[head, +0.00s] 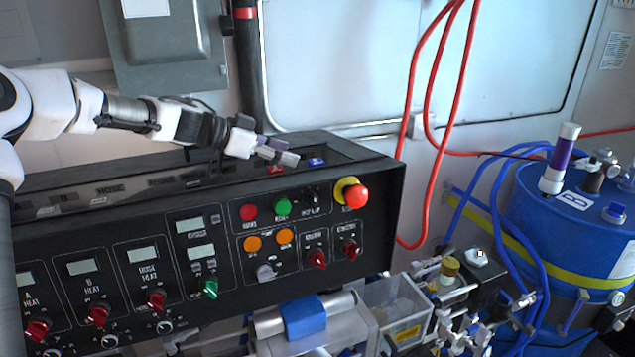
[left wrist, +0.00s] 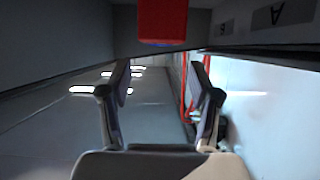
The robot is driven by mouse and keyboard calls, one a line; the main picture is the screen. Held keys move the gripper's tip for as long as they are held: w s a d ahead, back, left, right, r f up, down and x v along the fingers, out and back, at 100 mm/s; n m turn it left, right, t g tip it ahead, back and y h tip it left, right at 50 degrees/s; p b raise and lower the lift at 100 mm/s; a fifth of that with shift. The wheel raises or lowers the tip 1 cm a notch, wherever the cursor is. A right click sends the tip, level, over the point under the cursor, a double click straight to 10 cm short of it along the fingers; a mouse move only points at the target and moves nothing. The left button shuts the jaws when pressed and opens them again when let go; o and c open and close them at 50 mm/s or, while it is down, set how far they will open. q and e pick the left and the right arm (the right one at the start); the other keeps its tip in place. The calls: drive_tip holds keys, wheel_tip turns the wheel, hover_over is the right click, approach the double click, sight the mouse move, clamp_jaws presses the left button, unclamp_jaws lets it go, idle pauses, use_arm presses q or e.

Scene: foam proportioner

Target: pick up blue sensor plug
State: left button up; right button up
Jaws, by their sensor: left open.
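A small blue plug (head: 316,162) sits in the dark recessed top of the black control console, near its right end. A similar small red plug (head: 275,169) sits to its left. My left gripper (head: 281,154) is over the console top, just behind the red plug and left of the blue one in the picture. It is open, with nothing between its fingers (left wrist: 160,88). A red block (left wrist: 163,22), which looks like the red plug, shows at the top of the left wrist view. My right gripper is in neither view.
The console front (head: 230,255) carries knobs, displays and a red emergency button (head: 355,196). A black vertical pipe (head: 249,65) and a grey wall box (head: 165,45) stand behind. Red hoses (head: 412,130) hang at right, near a blue drum (head: 570,225).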

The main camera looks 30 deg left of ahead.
sight(314, 161)
use_arm(q)
drive_tip(key=x, duration=0.7)
drive_tip(key=shift+d+f, duration=0.1)
drive_tip(key=shift+w+f, duration=0.1)
drive_tip(key=shift+w, duration=0.15)
drive_tip(key=shift+s, duration=0.2)
clamp_jaws()
